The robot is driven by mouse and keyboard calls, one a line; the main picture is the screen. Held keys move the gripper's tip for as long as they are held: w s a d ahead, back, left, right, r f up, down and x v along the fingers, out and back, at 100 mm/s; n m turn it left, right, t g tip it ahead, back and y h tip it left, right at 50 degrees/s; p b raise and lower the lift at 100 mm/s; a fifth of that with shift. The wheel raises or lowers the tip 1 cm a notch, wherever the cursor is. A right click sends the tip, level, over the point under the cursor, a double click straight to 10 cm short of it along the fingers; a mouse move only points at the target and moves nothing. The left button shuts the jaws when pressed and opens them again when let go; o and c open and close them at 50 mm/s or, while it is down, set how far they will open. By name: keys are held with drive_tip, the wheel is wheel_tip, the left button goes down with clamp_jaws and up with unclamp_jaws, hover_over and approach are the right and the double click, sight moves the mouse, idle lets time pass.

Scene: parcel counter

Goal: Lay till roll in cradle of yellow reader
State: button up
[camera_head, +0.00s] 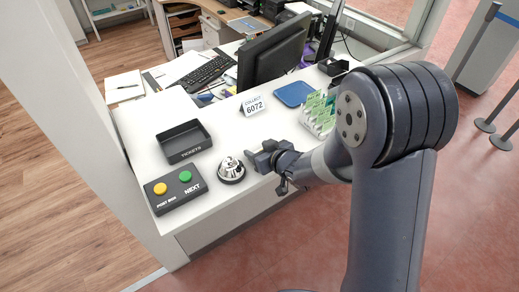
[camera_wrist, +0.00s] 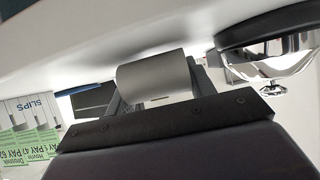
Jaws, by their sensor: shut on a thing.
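My gripper (camera_head: 255,160) is above the counter's front edge, just right of the chrome bell. In the wrist view the pale till roll (camera_wrist: 152,75) sits between the two fingers of my gripper (camera_wrist: 153,80), which are shut on it. The roll cannot be made out in the head view, where the gripper covers it. I cannot make out a yellow reader or its cradle in either view.
The bell (camera_head: 231,170) is close beside my gripper, also in the wrist view (camera_wrist: 270,45). A button box (camera_head: 176,189), black tray (camera_head: 184,141), number sign (camera_head: 253,105), slip rack (camera_head: 318,112) and blue tray (camera_head: 294,94) stand on the white counter (camera_head: 215,108).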

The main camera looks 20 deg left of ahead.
drive_tip(key=shift+f, duration=0.2)
drive_tip(key=o, duration=1)
drive_tip(key=shift+c, duration=0.2)
